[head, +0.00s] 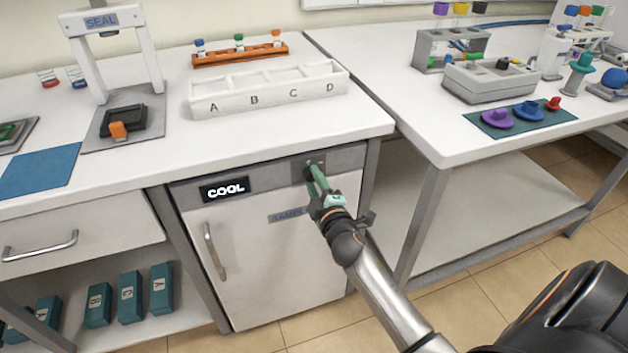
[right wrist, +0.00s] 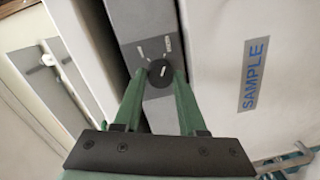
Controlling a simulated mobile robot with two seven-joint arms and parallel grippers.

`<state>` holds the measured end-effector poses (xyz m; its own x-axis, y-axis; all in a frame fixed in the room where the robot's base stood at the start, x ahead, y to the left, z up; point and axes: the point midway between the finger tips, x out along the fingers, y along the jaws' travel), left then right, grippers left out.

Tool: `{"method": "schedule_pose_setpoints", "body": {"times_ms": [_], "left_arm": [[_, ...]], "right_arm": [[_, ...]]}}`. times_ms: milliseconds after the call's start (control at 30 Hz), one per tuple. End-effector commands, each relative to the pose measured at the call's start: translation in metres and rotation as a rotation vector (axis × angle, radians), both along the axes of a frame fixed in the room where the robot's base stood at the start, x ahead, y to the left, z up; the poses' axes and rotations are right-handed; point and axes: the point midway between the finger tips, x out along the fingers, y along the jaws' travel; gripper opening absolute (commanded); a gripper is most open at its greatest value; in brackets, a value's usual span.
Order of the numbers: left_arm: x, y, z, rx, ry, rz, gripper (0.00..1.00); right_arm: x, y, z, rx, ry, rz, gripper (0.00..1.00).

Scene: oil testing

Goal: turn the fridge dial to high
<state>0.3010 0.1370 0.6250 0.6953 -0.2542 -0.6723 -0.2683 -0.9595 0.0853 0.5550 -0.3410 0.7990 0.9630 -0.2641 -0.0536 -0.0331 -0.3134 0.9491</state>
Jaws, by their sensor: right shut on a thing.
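The fridge (head: 260,255) stands under the white counter, with its door shut. Its display (head: 225,189) reads COOL. The black round dial (right wrist: 160,74) sits on the grey panel strip above the door, with a white pointer mark on it and short white marks beside it. My right gripper (right wrist: 160,85) has its green fingers on either side of the dial and is shut on it. In the head view my right gripper (head: 315,178) reaches the panel and mostly hides the dial. My left gripper is not in view.
A tray (head: 270,100) with compartments A to D and a SEAL press (head: 118,60) stand on the counter above. The fridge handle (head: 214,252) is left of my arm. A second table (head: 440,140) stands to the right, its leg close to my arm.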

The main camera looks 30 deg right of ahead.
Motion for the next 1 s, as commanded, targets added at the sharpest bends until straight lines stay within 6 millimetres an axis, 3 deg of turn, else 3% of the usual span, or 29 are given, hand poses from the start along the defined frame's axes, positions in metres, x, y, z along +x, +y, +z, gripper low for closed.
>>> {"method": "schedule_pose_setpoints", "body": {"times_ms": [533,567,800,1000], "left_arm": [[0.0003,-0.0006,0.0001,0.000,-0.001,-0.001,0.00],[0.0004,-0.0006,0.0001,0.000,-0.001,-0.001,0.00],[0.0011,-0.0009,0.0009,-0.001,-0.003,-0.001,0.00],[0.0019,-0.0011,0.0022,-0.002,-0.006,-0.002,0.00]], "right_arm": [[-0.0001,0.0004,-0.0007,0.028,-0.005,0.000,0.00],[0.0000,0.0004,-0.0007,0.028,-0.005,0.000,0.44],[0.0000,0.0003,-0.0005,0.025,-0.005,0.000,0.71],[0.0000,0.0002,-0.0003,0.024,-0.005,0.000,0.71]]}}
